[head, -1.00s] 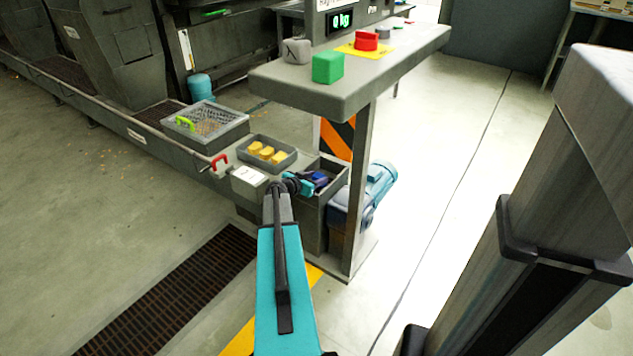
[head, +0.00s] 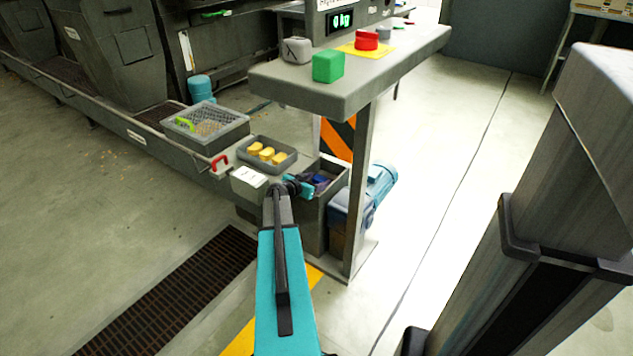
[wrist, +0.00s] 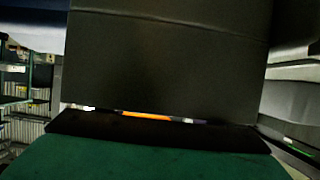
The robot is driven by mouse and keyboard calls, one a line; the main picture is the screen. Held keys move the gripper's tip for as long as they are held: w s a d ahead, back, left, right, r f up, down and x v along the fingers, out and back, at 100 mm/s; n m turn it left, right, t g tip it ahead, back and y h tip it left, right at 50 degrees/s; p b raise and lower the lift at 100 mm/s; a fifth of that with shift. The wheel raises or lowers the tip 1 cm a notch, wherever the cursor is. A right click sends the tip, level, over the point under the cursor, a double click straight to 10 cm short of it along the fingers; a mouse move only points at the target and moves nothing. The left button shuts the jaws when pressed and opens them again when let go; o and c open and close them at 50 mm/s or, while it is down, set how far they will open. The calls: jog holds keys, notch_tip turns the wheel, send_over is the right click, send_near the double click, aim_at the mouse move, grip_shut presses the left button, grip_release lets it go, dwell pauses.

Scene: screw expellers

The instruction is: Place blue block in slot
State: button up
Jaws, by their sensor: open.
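A small dark blue shape (head: 321,181), probably the blue block, lies inside an open grey bin (head: 313,222) below the shelf in the head view. My gripper (head: 303,187) is at the left side of this bin, close to the blue shape. It is open; its fingers are small and partly hidden by my wrist. I cannot tell whether they touch the blue shape. In the wrist view a dark grey panel (wrist: 165,62) fills the middle, above a dark bar and a green surface. The blue block is not seen there. I cannot make out a slot.
A grey tray with yellow pieces (head: 246,157) and a mesh-topped crate (head: 226,140) stand left of the bin. Above is a shelf (head: 350,88) with a green block (head: 328,66), a grey block (head: 297,50) and a red button (head: 367,40). A post (head: 361,190) stands right of the bin.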

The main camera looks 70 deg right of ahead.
jog(key=shift+r+p, duration=0.2)
jog(key=shift+p, duration=0.1)
jog(key=p+v, duration=0.1)
jog(key=v, duration=1.1)
dwell(0.7)
jog(key=w+a+f+n+t+y, duration=0.1)
jog(key=w+a+f+n+y, duration=0.15)
jog(key=a+f, duration=0.65)
jog(key=w+a+f+n+y, duration=0.2)
jog(key=w+a+f+n, duration=0.25)
jog(key=a, duration=0.75)
jog(key=w+a+f+n+t+y, duration=0.1)
jog(key=w+a+f+n+y, duration=0.15)
jog(key=a+f, duration=0.7)
jog(key=s+a+f+n+g+y, duration=0.1)
jog(key=s+a+f+n+y, duration=0.1)
jog(key=a, duration=1.1)
jog(key=s+a+f+n+g+y, duration=0.1)
jog(key=s+a+n, duration=0.4)
jog(key=a, duration=0.7)
jog(key=s+a+f+n+g+y, duration=0.1)
jog(key=s+a+f+n+y, duration=0.2)
jog(key=a, duration=1)
notch_tip(320, 180, down, 3)
jog(key=shift+s+a+r+n, duration=0.15)
jog(key=shift+s+a+n, duration=0.15)
jog(key=shift+s+n, duration=0.6)
jog(key=shift+s, duration=0.1)
